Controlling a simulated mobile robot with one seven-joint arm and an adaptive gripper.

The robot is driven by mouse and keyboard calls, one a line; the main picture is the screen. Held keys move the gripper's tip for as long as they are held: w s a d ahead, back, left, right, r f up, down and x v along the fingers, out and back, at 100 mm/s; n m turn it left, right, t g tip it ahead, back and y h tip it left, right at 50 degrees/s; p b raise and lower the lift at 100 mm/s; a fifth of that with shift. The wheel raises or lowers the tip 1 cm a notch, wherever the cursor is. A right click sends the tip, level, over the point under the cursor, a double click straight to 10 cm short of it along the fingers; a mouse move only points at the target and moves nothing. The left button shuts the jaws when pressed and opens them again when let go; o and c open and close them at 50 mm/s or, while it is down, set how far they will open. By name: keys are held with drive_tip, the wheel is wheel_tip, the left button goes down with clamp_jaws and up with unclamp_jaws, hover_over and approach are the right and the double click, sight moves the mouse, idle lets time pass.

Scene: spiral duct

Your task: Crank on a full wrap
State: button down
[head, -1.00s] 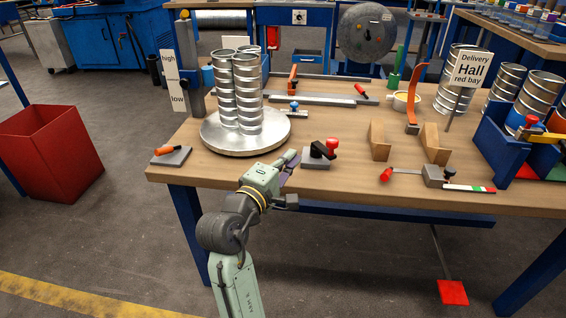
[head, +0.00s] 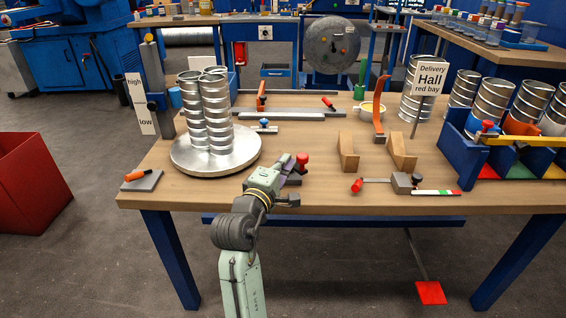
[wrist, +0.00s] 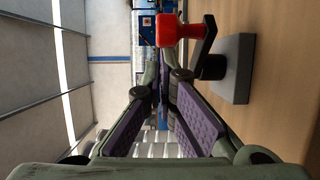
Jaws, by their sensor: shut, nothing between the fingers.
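The crank has a red knob (head: 302,161) on a black arm and a grey base, at the front edge of the bench. In the wrist view its knob (wrist: 180,29) and grey base (wrist: 238,68) show at the upper right, beyond the fingertips. My gripper (head: 287,163) is shut and empty, just left of the knob, and hides part of the crank's base. I cannot tell whether it touches the knob. The spiral duct (head: 216,120), shiny ribbed metal in upright columns, stands on the round silver turntable (head: 182,158) at left.
An orange-handled tool on a grey plate (head: 142,180) lies at the front left corner. Wooden blocks (head: 347,153) and a red-handled lever (head: 374,182) are right of the crank. A blue divided bin (head: 465,150) stands farther right.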

sight(307, 158)
drive_tip(key=shift+d+r, duration=0.1)
drive_tip(key=shift+d+n+y+p, duration=0.15)
drive_tip(key=shift+n+y+p, duration=0.2)
drive_tip(key=shift+p, duration=0.25)
drive_tip(key=shift+d+n+t+y+p, duration=0.45)
drive_tip(key=shift+y+p, duration=0.4)
drive_tip(key=shift+p, duration=0.25)
drive_tip(key=d+p, duration=0.1)
drive_tip(key=p, duration=0.1)
drive_tip(key=w+d+n+y+p, duration=0.1)
drive_tip(key=d+p, duration=0.1)
drive_tip(key=d+y+p, duration=0.1)
drive_tip(key=p, duration=0.1)
drive_tip(key=shift+w+d+p, duration=0.2)
drive_tip(key=shift+w+p, duration=0.05)
drive_tip(key=shift+p, duration=0.1)
drive_tip(key=shift+w+d, duration=0.4)
drive_tip(key=shift+w, duration=0.1)
drive_tip(key=shift+d+n, duration=0.1)
drive_tip(key=shift+n, duration=0.2)
drive_tip(key=shift+w+d+n+y+b, duration=0.15)
drive_tip(key=shift+w+n+y+b, duration=0.1)
drive_tip(key=shift+n+y+b, duration=0.4)
drive_tip(key=shift+w+d+n+y+b, duration=0.15)
drive_tip(key=shift+w+n+y+b, duration=0.15)
drive_tip(key=shift+y, duration=0.65)
